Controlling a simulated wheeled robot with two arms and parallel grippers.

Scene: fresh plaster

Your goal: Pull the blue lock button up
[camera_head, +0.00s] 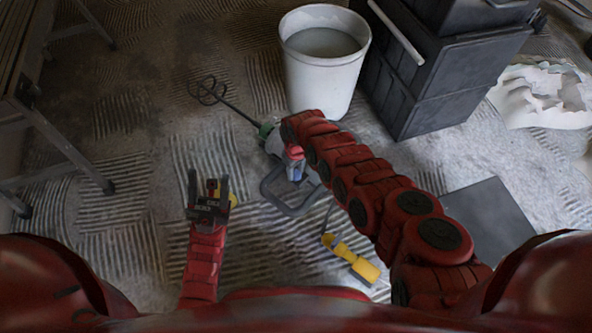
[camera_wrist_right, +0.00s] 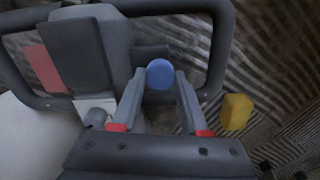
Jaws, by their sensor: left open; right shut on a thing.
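The blue lock button (camera_wrist_right: 160,74) is round and sits between my right fingertips (camera_wrist_right: 161,83) in the right wrist view. The right fingers are shut on its sides. The button belongs to a grey mixer with a dark tubular handle frame (camera_wrist_right: 223,50). In the head view this frame (camera_head: 268,192) lies on the floor, and my right arm covers much of the mixer body. My right gripper (camera_head: 294,170) is small and partly hidden there. My left gripper (camera_head: 208,183) is open and empty, left of the mixer and apart from it.
A wire whisk (camera_head: 206,91) extends from the mixer to the upper left. A white bucket (camera_head: 323,85) and dark stacked boxes (camera_head: 430,95) stand behind. A yellow-handled tool (camera_head: 352,259) lies in front, near a grey board (camera_head: 488,218). Trestle legs stand left.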

